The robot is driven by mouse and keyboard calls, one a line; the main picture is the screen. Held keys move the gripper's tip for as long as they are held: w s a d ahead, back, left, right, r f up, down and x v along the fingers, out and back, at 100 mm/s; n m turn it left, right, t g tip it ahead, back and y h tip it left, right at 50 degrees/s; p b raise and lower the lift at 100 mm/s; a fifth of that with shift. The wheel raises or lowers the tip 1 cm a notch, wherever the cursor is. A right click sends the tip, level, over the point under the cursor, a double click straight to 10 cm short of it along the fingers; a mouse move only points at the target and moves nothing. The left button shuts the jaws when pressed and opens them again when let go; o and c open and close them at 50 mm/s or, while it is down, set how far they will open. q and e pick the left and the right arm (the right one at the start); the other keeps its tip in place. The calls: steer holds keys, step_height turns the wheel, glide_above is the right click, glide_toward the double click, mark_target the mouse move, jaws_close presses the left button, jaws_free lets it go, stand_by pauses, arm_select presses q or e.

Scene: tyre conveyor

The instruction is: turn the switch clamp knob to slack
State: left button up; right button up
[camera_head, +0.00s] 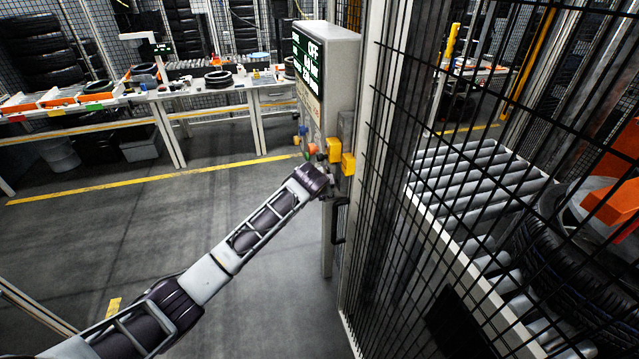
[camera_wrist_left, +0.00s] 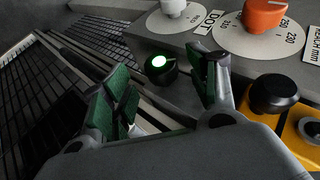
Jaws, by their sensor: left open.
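In the head view my left gripper (camera_head: 326,165) is at the lower front of the control box (camera_head: 335,75), where my arm partly hides the controls. My right gripper is not in view.
An orange knob (camera_wrist_left: 264,14) on a numbered dial and a white knob (camera_wrist_left: 173,7) near a "DOT" label are close by. A black button (camera_wrist_left: 273,94) sits on a yellow housing. Mesh fencing (camera_head: 400,190) stands right of the box; open floor (camera_head: 120,225) lies left.

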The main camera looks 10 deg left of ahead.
arm_select(q)
steer(key=v, duration=0.9)
stand_by(0.3)
steer(key=shift+d, duration=0.1)
